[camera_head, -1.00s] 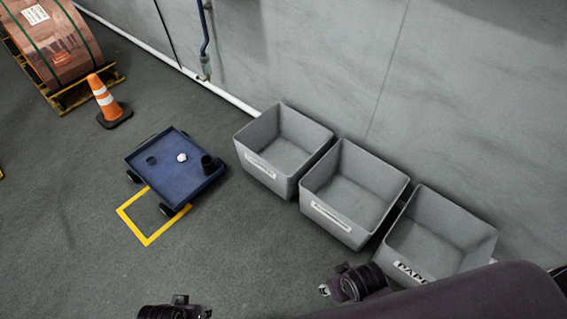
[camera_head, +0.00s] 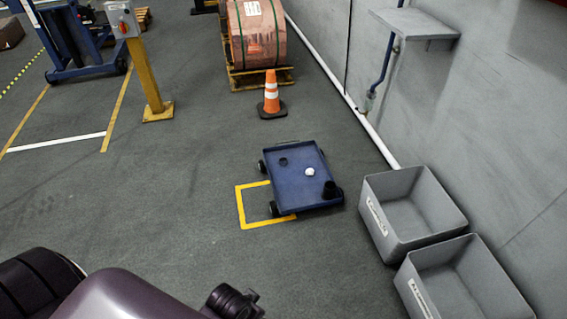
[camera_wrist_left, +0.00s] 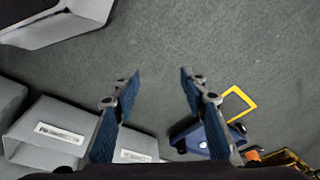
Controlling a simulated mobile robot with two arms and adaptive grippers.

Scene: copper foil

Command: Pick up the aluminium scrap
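A small crumpled silvery-white piece (camera_head: 310,172), which looks like the aluminium scrap, lies in the blue tray cart (camera_head: 285,187). A flat dark piece (camera_head: 283,162) lies to its left and a dark cup-like thing (camera_head: 330,189) near the cart's right front corner. The cart also shows in that view (camera_wrist_left: 190,138), partly behind a finger. In the head view a purple arm enters at lower left; its fingers are not visible. My right gripper is not seen.
Grey bins (camera_head: 410,212) stand along the wall right of the cart. An orange cone (camera_head: 271,96) and a copper coil (camera_head: 256,35) on a pallet are behind it. A yellow post (camera_head: 150,75) stands at left. Floor in front of the cart is clear.

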